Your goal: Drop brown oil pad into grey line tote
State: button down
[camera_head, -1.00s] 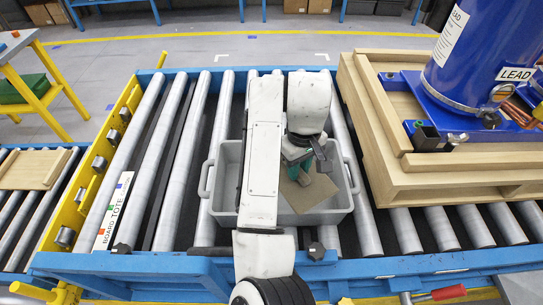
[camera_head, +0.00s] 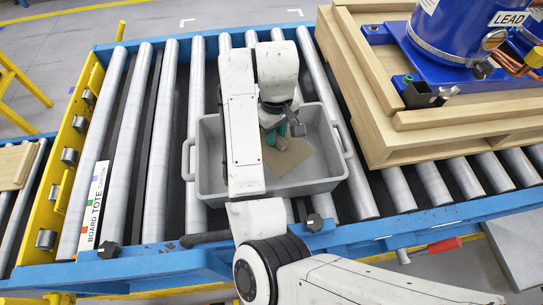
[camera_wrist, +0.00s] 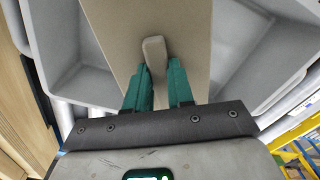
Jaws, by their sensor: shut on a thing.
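The brown oil pad (camera_head: 289,154) is a flat tan sheet with a small raised grip block (camera_wrist: 154,52), which shows in the wrist view. My gripper (camera_wrist: 156,80) has green fingers shut on that block. In the head view my gripper (camera_head: 273,137) is over the grey line tote (camera_head: 325,180), with the pad within the tote's outline. The wrist view shows the tote's grey walls (camera_wrist: 72,75) on both sides of the pad. My arm hides part of the tote. I cannot tell whether the pad touches the tote floor.
The tote stands on a roller conveyor (camera_head: 148,150) with blue rails. A wooden pallet (camera_head: 375,125) with a blue compressor (camera_head: 460,30) is close to the right. The rollers between are clear.

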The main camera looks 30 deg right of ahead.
jog(key=shift+f, duration=0.2)
jog(key=c, duration=0.9)
grip_release()
notch_tip(320, 180, up, 11)
jog(key=p, duration=0.2)
jog(key=shift+f, duration=0.15)
